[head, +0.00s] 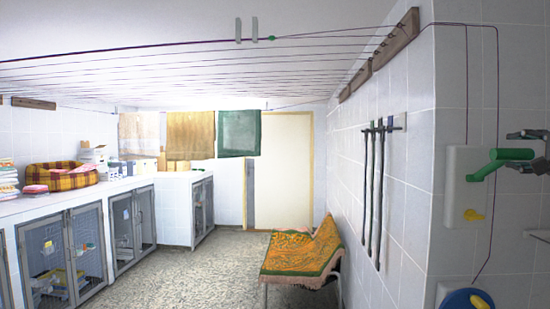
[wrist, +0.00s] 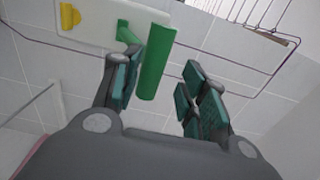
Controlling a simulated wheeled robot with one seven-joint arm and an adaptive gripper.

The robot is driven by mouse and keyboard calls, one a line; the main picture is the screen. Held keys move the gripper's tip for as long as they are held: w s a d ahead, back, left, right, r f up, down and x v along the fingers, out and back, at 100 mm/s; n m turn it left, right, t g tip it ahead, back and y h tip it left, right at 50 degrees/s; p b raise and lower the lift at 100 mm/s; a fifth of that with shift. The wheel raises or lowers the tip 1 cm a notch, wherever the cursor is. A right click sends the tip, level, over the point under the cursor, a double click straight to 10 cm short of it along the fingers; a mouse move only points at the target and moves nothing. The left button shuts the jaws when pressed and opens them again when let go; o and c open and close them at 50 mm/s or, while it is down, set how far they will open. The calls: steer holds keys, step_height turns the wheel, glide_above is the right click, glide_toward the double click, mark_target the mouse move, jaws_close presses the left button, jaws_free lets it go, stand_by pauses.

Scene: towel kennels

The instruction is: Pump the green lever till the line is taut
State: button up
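The green lever (head: 485,171) sticks out from a white wall box (head: 462,200) at the right of the head view, its handle roughly level. My gripper (head: 519,151) is at the right picture edge, its fingers above and below the handle's end. In the wrist view the handle (wrist: 156,60) shows between the open fingers (wrist: 163,92), nearer the left finger; I cannot tell whether it touches. The line (head: 150,48) runs in several thin strands under the ceiling. A green marker (head: 271,38) on it sits just right of two grey tabs (head: 246,30).
A yellow catch (head: 474,215) and a blue wheel (head: 468,299) are by the box. Three towels (head: 190,135) hang at the back. A bench with an orange-green cloth (head: 300,252) stands along the right wall. Kennels (head: 65,260) line the left; the floor between is clear.

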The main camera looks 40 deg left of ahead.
steer(key=shift+v, duration=0.85)
steer(key=shift+s+f, duration=0.2)
steer(key=v, duration=0.3)
steer(key=shift+s+d, duration=0.1)
steer(key=shift+s, duration=0.1)
